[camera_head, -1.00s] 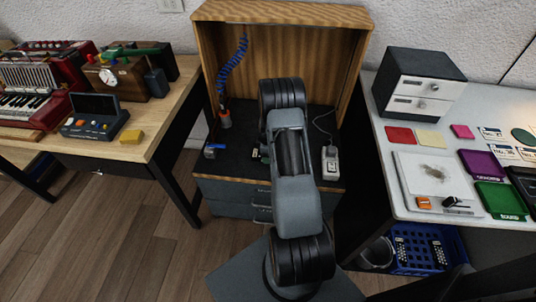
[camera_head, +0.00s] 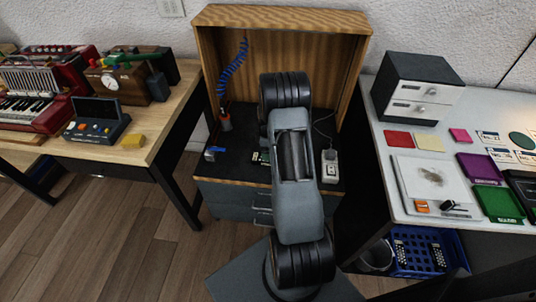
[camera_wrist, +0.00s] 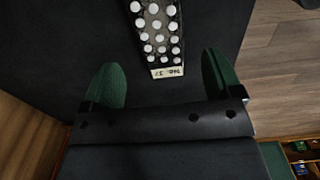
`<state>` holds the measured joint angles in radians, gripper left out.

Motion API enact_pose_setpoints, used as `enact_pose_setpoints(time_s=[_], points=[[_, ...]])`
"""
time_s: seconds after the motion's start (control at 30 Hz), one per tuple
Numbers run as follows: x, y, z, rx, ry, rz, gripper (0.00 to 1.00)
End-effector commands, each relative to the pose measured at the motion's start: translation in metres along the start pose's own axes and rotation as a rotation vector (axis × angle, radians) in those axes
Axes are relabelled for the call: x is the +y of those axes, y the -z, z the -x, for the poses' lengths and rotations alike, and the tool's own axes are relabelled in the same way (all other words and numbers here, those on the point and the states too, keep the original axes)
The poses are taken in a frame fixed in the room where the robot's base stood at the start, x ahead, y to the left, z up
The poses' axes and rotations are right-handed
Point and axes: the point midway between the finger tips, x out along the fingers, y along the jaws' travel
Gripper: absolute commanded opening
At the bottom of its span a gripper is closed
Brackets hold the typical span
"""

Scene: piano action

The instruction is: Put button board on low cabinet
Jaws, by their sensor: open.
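The button board (camera_wrist: 158,30), a dark strip with rows of white round buttons and a pale label at its near end, shows at the top of the wrist view, apparently lying on a dark surface. My gripper (camera_wrist: 161,80) is open with green fingertips apart; the board's labelled end is ahead of the gap, and neither finger touches it. The low cabinet (camera_head: 230,172) has a dark top, drawers below and a wooden hood. My arm stands before it and hides part of its top and my gripper in the head view.
On the cabinet top are a blue-tipped small item (camera_head: 214,153) at left and a pale handset (camera_head: 330,165) at right. A wooden table (camera_head: 140,155) stands left, a white table (camera_head: 385,140) right. A blue basket (camera_head: 420,268) under it holds dark boards with white dots.

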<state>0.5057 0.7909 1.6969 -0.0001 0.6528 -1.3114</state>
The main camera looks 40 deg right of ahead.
Motion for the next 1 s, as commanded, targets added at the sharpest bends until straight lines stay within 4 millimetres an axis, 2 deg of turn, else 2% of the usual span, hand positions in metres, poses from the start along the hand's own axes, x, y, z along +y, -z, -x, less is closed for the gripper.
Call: enact_pose_setpoints(time_s=[0.03, 0.1, 0.4, 0.47, 0.57, 0.67, 0.8, 0.9, 1.0], points=[[0.001, 0.0, 0.013, 0.001, -0.003, 0.0, 0.85], [0.001, 0.0, 0.025, 0.001, -0.003, 0.0, 0.85], [-0.001, 0.001, 0.059, 0.0, -0.002, -0.002, 0.85], [-0.004, 0.005, 0.068, 0.002, -0.007, -0.013, 0.85], [-0.018, 0.018, 0.096, 0.009, -0.025, -0.063, 0.85], [-0.047, 0.036, 0.136, 0.026, -0.054, -0.154, 0.85], [-0.107, 0.057, 0.191, 0.067, -0.091, -0.322, 0.85], [-0.153, 0.063, 0.22, 0.104, -0.107, -0.442, 0.85], [-0.195, 0.063, 0.239, 0.142, -0.115, -0.551, 0.85]])
